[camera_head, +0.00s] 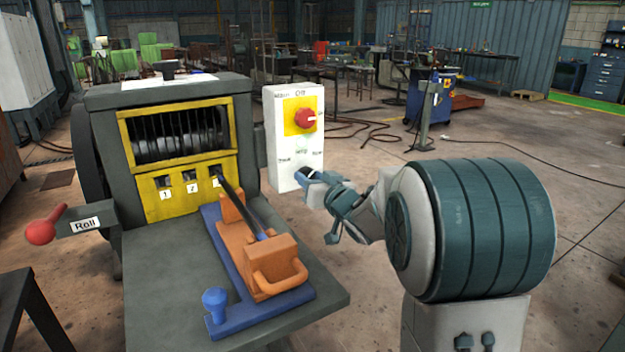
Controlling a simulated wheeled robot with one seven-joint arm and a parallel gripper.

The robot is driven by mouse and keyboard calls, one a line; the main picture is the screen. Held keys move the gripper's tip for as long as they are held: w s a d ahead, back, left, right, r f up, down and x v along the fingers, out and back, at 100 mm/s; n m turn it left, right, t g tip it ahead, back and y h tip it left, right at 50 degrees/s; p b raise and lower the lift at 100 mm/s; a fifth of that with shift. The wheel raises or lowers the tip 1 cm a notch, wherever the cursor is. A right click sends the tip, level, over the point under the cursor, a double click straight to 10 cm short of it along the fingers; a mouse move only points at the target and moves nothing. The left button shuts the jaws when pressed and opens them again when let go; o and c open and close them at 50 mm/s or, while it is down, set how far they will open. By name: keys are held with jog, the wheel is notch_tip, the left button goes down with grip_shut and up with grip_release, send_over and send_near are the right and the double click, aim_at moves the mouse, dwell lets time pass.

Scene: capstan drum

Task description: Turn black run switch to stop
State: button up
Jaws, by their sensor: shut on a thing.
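A white control panel (285,142) stands upright at the right side of the dark machine. Small, blurred labels run across its middle, and the right one seems to read Run. My gripper (304,177) is at the lower part of this panel, below the labels. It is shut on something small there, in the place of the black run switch. The gripper covers the switch, so I cannot see its knob or which way it points.
A red knob (305,118) on a yellow plate is higher on the panel. The machine's table (160,270) carries an orange block (270,267) on a blue base (230,322). A red-balled lever (40,232) marked Roll juts out left.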

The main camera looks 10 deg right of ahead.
jog(key=shift+f+n+b, duration=0.1)
jog(key=shift+n+b, duration=0.2)
jog(key=shift+n, duration=0.1)
jog(key=n+b, duration=0.6)
jog(key=n, duration=0.2)
jog(key=shift+a+n, duration=0.1)
jog(key=shift+n, duration=0.5)
jog(key=o, duration=1)
jog(key=shift+s, duration=0.1)
jog(key=shift+p+v, duration=1.35)
jog(key=shift+v, duration=5.55)
